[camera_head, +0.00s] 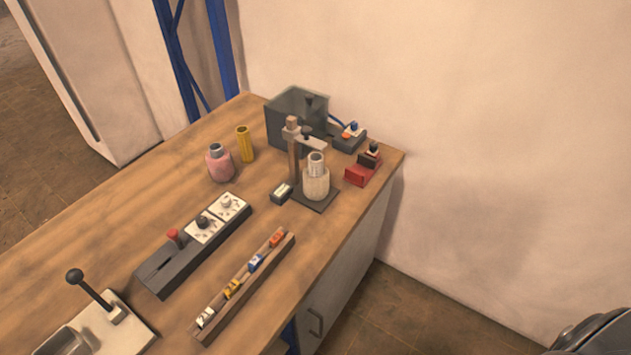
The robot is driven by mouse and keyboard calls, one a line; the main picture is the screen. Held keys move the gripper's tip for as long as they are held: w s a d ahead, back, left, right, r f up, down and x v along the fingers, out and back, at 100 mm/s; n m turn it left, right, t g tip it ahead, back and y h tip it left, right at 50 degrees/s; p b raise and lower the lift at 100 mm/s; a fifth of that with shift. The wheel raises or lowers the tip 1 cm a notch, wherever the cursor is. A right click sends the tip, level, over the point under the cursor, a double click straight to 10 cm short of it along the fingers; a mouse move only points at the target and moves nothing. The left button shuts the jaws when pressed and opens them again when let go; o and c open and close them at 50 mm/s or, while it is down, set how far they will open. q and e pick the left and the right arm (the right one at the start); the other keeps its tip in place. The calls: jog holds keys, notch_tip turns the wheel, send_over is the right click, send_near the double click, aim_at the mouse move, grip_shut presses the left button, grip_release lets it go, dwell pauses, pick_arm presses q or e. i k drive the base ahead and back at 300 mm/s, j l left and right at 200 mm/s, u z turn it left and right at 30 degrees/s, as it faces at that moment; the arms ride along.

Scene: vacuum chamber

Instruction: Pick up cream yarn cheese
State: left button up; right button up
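The cream yarn cheese (316,184) stands upright on a dark square base plate (327,200) near the right side of the wooden table. A pale grey tube sticks up out of its top. The front of the yarn is unobstructed. Neither of my grippers shows in this view.
A dark box (297,118) is behind, red block (362,169) at right. A wooden rack (245,288), grey switch panel (163,272) and lever plate (127,323) lie in front.

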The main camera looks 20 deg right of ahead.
aim_at(314, 188)
jog(key=i+l, duration=0.15)
jog(key=l, duration=0.25)
jog(key=i+l, duration=0.1)
jog(key=l, duration=0.3)
jog(key=i+l+u, duration=0.1)
jog(key=l, duration=0.3)
jog(key=i+l, duration=0.15)
jog(key=l, duration=0.25)
jog(key=i+l, duration=0.1)
jog(key=l, duration=0.3)
